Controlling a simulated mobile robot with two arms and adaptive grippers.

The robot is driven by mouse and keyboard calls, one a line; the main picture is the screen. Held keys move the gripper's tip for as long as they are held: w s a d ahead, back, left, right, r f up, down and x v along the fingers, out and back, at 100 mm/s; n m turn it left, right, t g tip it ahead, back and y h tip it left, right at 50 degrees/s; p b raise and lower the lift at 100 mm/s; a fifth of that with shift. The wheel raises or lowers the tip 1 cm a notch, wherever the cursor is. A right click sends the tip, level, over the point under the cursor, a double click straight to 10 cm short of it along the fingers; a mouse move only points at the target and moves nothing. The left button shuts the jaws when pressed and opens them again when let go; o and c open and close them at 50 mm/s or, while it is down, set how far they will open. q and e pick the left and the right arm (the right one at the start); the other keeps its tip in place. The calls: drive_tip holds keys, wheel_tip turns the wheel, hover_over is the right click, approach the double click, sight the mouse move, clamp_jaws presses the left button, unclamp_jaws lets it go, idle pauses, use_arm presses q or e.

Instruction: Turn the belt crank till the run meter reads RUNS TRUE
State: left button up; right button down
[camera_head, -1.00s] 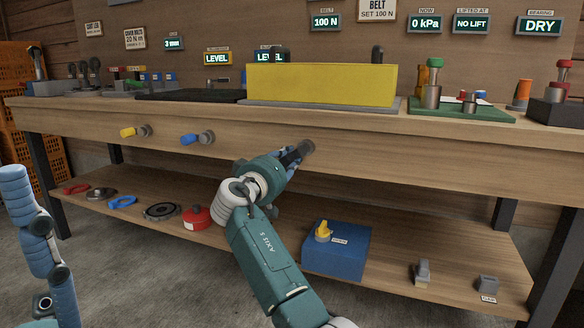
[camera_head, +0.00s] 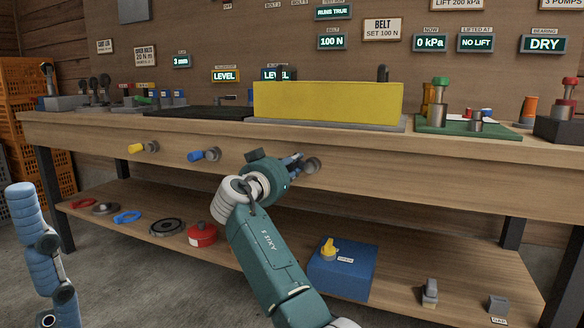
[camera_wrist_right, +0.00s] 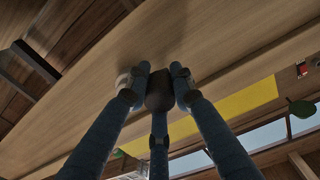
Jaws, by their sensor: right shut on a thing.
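The run meter (camera_head: 333,12) is at the top of the head view and reads RUNS TRUE. My right gripper (camera_head: 298,163) is at the bench's front face, its blue fingers at a dark grey round fitting (camera_head: 313,166), which I take to be the belt crank. In the right wrist view, the fingers (camera_wrist_right: 160,82) are closed around a dark knob (camera_wrist_right: 159,98) close to the wood. The fingers hide much of the crank. A blue jointed part of my left side (camera_head: 35,235) stands at the left edge; its fingertips cannot be made out.
Yellow (camera_head: 145,148) and blue (camera_head: 204,155) handles stick out of the bench front, left of my right gripper. A yellow block (camera_head: 328,103) stands on the bench top. The belt meter (camera_head: 331,41) reads 100 N. A blue box (camera_head: 341,270) is on the lower shelf.

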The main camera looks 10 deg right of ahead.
drive_tip(key=shift+r+m, duration=0.5)
drive_tip(key=c, duration=1.5)
unclamp_jaws()
drive_tip(key=shift+o, duration=0.2)
drive_tip(key=shift+d+f, duration=0.1)
drive_tip(key=shift+f, duration=0.15)
